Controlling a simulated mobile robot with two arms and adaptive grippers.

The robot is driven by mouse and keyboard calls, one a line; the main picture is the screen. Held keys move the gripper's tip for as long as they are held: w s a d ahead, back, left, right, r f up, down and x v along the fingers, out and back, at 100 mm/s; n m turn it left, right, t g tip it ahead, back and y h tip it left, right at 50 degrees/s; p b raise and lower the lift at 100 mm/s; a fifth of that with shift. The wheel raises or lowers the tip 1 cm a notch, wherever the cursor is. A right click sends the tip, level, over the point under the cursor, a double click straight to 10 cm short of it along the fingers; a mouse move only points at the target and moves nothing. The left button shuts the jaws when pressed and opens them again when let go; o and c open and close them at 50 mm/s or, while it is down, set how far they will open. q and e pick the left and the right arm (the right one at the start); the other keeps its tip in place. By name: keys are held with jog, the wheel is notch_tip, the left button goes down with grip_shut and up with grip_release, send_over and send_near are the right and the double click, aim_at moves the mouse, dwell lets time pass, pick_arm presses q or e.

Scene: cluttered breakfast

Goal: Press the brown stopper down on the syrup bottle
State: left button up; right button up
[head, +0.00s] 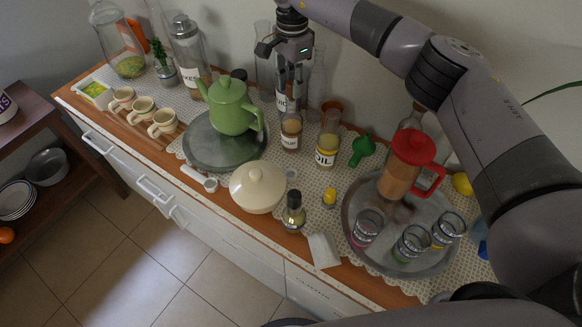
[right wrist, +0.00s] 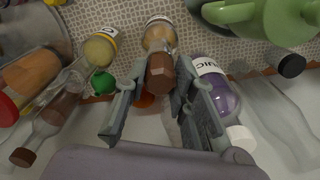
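The syrup bottle (head: 291,130) stands upright on the patterned cloth behind the cream pot, its label partly readable. Its brown stopper (right wrist: 160,76) shows in the right wrist view, on top of the bottle's amber body (right wrist: 158,35). Whether the stopper sits fully down cannot be told. My right gripper (head: 291,100) points down directly above the bottle. In the right wrist view its two fingers (right wrist: 160,85) are apart, one on each side of the stopper, with gaps showing. In the head view the fingers hide the stopper. My left gripper is not in view.
The oil bottle (head: 327,148) stands close right of the syrup bottle; a juice bottle (right wrist: 216,85) stands behind. A green teapot (head: 231,106) is on the left, a cream lidded pot (head: 257,188) in front. A round tray (head: 362,197) with a red-lidded pitcher (head: 402,170) is on the right.

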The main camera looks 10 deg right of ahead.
jog(key=o, duration=0.5)
jog(key=shift+c, duration=0.3)
jog(key=shift+c, duration=1.1)
jog(key=shift+r+p, duration=2.05)
jog(key=shift+r, duration=1.5)
